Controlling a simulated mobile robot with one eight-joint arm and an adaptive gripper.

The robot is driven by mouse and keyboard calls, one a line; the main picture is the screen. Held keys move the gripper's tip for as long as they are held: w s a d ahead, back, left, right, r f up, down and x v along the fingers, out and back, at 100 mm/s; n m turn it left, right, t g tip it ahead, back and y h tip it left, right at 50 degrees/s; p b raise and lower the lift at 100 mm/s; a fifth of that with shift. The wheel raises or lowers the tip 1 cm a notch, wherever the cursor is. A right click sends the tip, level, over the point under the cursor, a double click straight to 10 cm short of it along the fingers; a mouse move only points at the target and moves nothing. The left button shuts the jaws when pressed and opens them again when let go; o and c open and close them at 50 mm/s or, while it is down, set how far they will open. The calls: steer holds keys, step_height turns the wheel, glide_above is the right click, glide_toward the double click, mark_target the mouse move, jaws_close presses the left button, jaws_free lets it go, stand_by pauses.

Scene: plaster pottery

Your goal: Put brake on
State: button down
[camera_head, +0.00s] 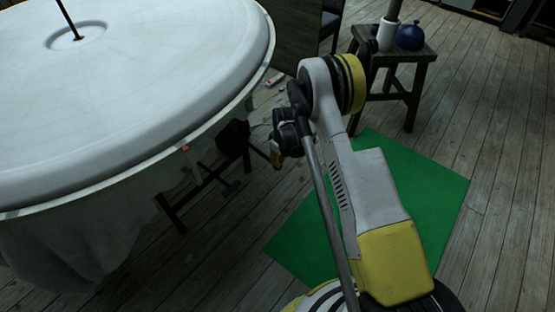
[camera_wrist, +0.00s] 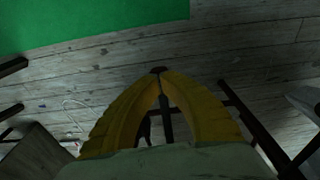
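The large white round turntable (camera_head: 130,85) fills the upper left of the head view, with a thin dark rod at its centre. Under its rim is a dark metal frame (camera_head: 205,185), which also shows at the right in the wrist view (camera_wrist: 258,125). A small reddish-tipped piece (camera_head: 186,149) stands below the rim; I cannot tell whether it is the brake.
A green mat (camera_head: 437,195) lies on the plank floor under my arm. A dark stool (camera_head: 398,56) holding a white cup (camera_head: 387,35) and a blue vase (camera_head: 410,37) stands at the back. A dark box (camera_head: 232,135) sits beneath the rim. Floor at the right is clear.

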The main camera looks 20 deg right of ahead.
steer(key=shift+f, duration=0.3)
steer(key=shift+s+d+r, duration=0.3)
steer(key=shift+s+d, duration=0.2)
steer(key=shift+s, duration=0.1)
steer(key=shift+s+d+r, duration=0.25)
steer(key=shift+s+d, duration=0.2)
steer(key=shift+s, duration=0.15)
step_height(320, 180, up, 12)
steer(key=shift+s+d, duration=0.4)
steer(key=shift+s, duration=0.05)
steer(key=shift+r, duration=0.1)
